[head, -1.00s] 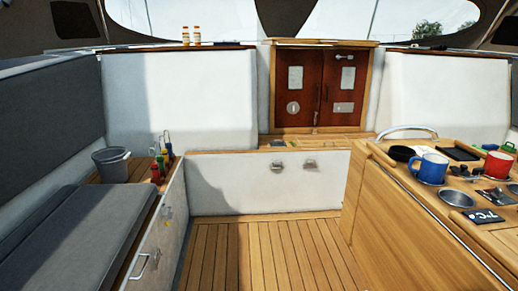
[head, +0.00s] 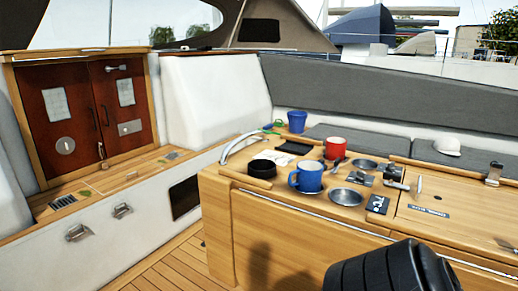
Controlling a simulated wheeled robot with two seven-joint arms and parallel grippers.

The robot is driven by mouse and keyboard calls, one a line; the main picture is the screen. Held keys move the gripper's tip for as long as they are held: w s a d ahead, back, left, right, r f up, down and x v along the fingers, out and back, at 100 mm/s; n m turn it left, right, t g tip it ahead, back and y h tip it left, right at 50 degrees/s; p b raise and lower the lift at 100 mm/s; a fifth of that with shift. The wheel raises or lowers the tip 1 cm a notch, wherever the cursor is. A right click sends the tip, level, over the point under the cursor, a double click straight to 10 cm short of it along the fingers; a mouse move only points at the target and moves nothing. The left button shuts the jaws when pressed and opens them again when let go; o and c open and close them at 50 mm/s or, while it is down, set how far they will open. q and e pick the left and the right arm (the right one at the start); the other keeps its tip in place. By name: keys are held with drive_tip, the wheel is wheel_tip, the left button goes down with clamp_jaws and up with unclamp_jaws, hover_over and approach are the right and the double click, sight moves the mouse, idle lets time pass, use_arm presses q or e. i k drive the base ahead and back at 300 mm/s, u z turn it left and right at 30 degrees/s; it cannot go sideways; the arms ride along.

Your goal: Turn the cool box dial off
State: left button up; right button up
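No dial can be made out with certainty. A small dark display reading about 7°C (head: 378,204) stands on the wooden table (head: 290,221), at its near edge. A small dark label plate (head: 430,211) lies to its right, its text too small to read surely. Between and behind them is a small metal-and-black fitting (head: 392,173), too small to identify. Neither of my grippers is in view. A black rounded shape, likely part of my own arm, covers the table's lower front at the bottom right.
On the table are a blue mug (head: 307,177), a red mug (head: 335,148), a metal bowl (head: 346,197) and a black round dish (head: 262,168). A blue cup (head: 297,121) stands behind. Wooden floor (head: 178,264) is clear at left of the table.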

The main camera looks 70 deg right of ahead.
sight(390, 167)
drive_tip(key=z, duration=2.1)
